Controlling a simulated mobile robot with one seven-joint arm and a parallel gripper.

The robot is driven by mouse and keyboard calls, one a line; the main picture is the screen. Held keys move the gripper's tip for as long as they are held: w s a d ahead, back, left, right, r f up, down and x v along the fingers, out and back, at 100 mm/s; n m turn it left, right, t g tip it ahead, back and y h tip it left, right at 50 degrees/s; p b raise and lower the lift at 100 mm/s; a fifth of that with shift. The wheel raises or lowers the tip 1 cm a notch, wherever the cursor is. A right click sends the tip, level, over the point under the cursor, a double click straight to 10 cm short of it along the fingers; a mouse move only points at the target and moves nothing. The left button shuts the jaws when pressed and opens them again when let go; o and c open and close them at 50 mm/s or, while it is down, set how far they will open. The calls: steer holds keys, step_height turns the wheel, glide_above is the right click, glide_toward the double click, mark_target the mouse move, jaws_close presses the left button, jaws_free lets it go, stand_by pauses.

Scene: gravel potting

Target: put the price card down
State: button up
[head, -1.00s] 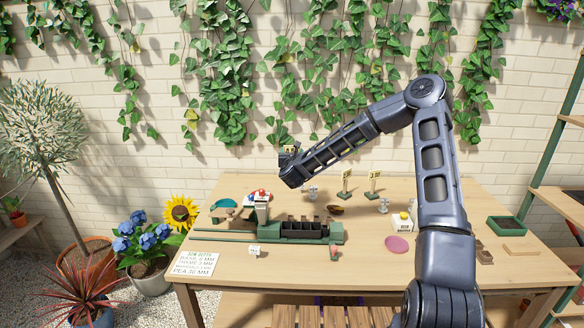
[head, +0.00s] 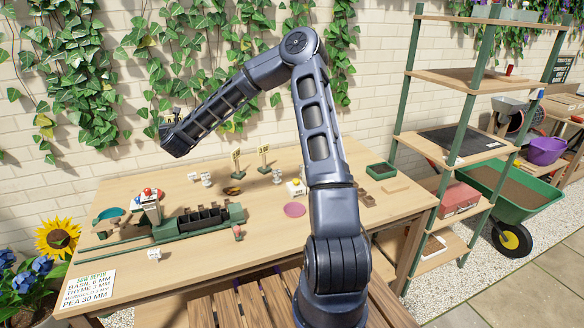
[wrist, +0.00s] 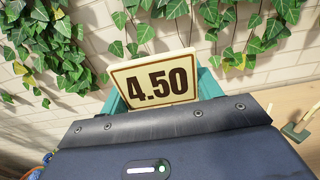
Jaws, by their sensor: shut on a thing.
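The price card (wrist: 155,80), cream with a dark "4.50", stands face-on and slightly tilted in the wrist view. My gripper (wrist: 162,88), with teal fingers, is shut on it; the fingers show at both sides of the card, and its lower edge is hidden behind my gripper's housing. In the head view my gripper (head: 168,122) is raised above the table's back left, in front of the ivy wall, and the card is too small to make out.
A green seeder-like machine (head: 190,224) with dark cells lies across the table's left half. A sign (head: 87,290) lies at the front left corner. A pink disc (head: 294,210) lies right of centre. A shelf rack (head: 440,151) stands to the right. The front middle is clear.

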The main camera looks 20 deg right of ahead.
steer(key=w+d+f+m+g+h, duration=0.1)
steer(key=w+d+m+g+h, duration=0.3)
steer(key=d, duration=0.9)
steer(key=w+d+f+m+t+h, duration=0.1)
steer(key=w+d+f+m+h, duration=0.15)
steer(key=w+d+h, duration=0.7)
steer(key=s+d+r+m+g+h, duration=0.2)
steer(key=d+m+g, duration=0.15)
steer(key=d, duration=1.25)
steer(key=s+d+r+m+g+h, duration=0.1)
steer(key=s+d+r+m+g, duration=0.3)
steer(key=d, duration=1.2)
step_height(320, 180, down, 27)
steer(key=w, duration=0.1)
steer(key=shift+w+d+r+n+g, duration=0.2)
steer(key=shift+w+d+n+g, duration=0.15)
steer(key=shift+d, duration=0.1)
steer(key=shift+f, duration=0.15)
steer(key=o, duration=1.5)
steer(key=shift+c, duration=0.2)
